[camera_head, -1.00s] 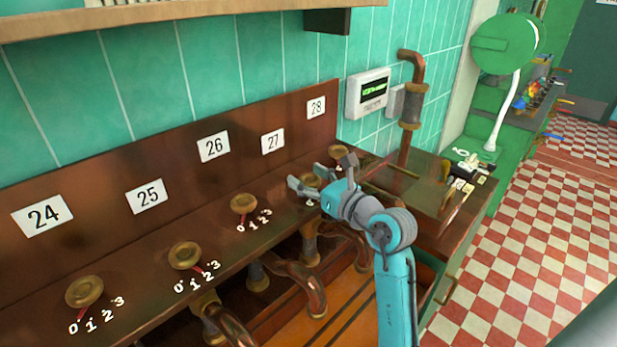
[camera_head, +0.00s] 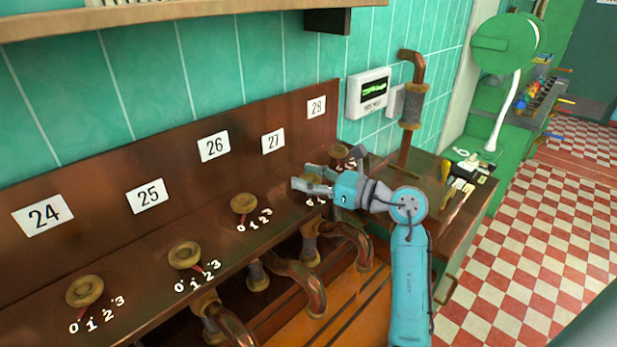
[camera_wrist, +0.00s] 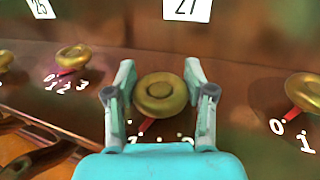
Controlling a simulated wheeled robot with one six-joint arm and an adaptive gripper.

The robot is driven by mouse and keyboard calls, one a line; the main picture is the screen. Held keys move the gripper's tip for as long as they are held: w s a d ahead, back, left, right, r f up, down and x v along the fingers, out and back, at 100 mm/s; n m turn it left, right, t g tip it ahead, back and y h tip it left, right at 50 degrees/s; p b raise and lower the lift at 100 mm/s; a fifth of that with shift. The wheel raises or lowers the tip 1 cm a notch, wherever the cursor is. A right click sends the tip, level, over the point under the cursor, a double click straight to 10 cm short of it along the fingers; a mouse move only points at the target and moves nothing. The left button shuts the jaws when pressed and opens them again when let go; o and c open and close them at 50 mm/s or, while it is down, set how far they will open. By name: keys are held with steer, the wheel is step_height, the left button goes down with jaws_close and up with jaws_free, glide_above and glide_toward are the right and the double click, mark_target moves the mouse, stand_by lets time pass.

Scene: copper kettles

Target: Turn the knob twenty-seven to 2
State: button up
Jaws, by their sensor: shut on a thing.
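The knob under label 27 is a round brass knob (camera_wrist: 160,92), seen in the middle of the wrist view. My gripper (camera_wrist: 160,100) is shut on it, with one finger on its left and one on its right. In the head view my gripper (camera_head: 308,183) mostly covers this knob. A bit of red pointer shows below left of the knob in the wrist view, beside the left finger. The white digits under the knob are partly hidden by my gripper, so its exact setting is hard to read. The label 27 (camera_head: 273,141) is on the panel behind.
Knob 26 (camera_head: 244,204) is to the left and knob 28 (camera_head: 339,152) to the right, close to my gripper. Knobs 25 (camera_head: 185,255) and 24 (camera_head: 85,291) are further left. Copper pipes (camera_head: 300,285) run below the shelf. A grey display box (camera_head: 368,94) hangs on the wall.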

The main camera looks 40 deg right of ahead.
stand_by(0.3)
steer(key=o, duration=1.2)
steer(key=v, duration=1.2)
